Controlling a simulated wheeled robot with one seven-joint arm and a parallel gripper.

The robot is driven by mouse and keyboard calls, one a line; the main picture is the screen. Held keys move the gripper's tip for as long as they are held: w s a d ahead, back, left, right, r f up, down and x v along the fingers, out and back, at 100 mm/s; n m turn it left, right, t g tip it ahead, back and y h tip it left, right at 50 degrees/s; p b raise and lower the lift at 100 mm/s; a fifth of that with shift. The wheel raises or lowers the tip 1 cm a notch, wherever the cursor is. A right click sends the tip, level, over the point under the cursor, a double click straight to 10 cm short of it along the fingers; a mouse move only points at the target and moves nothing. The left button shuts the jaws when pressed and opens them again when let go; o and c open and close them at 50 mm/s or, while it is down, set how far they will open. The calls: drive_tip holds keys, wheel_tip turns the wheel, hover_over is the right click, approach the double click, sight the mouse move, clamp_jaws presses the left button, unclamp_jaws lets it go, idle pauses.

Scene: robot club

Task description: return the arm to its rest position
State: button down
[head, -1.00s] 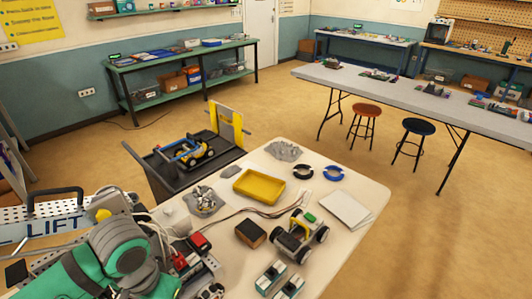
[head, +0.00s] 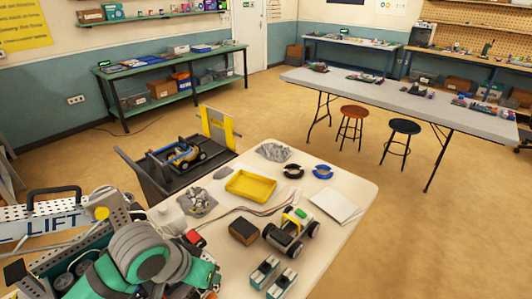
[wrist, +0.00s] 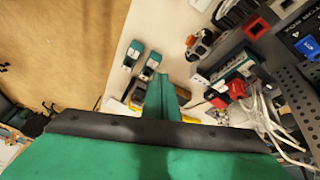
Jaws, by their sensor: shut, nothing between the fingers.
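My arm is folded low at the lower left of the head view, its green and grey links (head: 148,262) beside the near left part of the table. In the wrist view my gripper (wrist: 161,92) shows as green fingers together in front of the dark edge of its body, with nothing held. It hangs over or near the table's near edge; its exact height cannot be told. In the head view the fingertips cannot be made out clearly.
The cream table (head: 335,185) holds a yellow tray (head: 251,185), a wheeled car (head: 291,232), a brown block (head: 243,231) and two small teal-and-white modules (head: 263,271). Electronics and white wires (wrist: 262,115) lie close right of my gripper. Floor right of the table is clear.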

drive_tip(key=w+d+r+n+t+h, duration=0.1)
drive_tip(key=w+d+r+t+h, duration=0.3)
drive_tip(key=d, duration=0.3)
drive_tip(key=w+d+r+n+t+h, duration=0.1)
drive_tip(key=w+d+r+t, duration=0.3)
drive_tip(key=d+r, duration=0.25)
drive_tip(key=w+d+r+n+t+h, duration=0.2)
drive_tip(key=w+d+r+t+h, duration=0.15)
drive_tip(key=d, duration=0.45)
drive_tip(key=s+a+f+n+t+y, duration=0.15)
drive_tip(key=s+f+n+y, duration=0.4)
drive_tip(key=f, duration=0.55)
drive_tip(key=s+a+f+n+t+y, duration=0.1)
drive_tip(key=s+a+f+n+y, duration=0.1)
drive_tip(key=s+f+y, duration=0.55)
drive_tip(key=s+a+f+m+g, duration=0.1)
drive_tip(key=s+f+m, duration=0.1)
drive_tip(key=s, duration=0.6)
drive_tip(key=s+a+f+m+h, duration=0.1)
drive_tip(key=s+a+f+m, duration=0.1)
drive_tip(key=s+f, duration=0.3)
drive_tip(key=s+a+f+m+g, duration=0.1)
drive_tip(key=s+f+m, duration=0.2)
drive_tip(key=s, duration=0.8)
drive_tip(key=shift+s+a+f+m+g+h, duration=0.2)
drive_tip(key=shift+s+a+m+g+h, duration=0.1)
drive_tip(key=shift+s+a+m+h, duration=0.05)
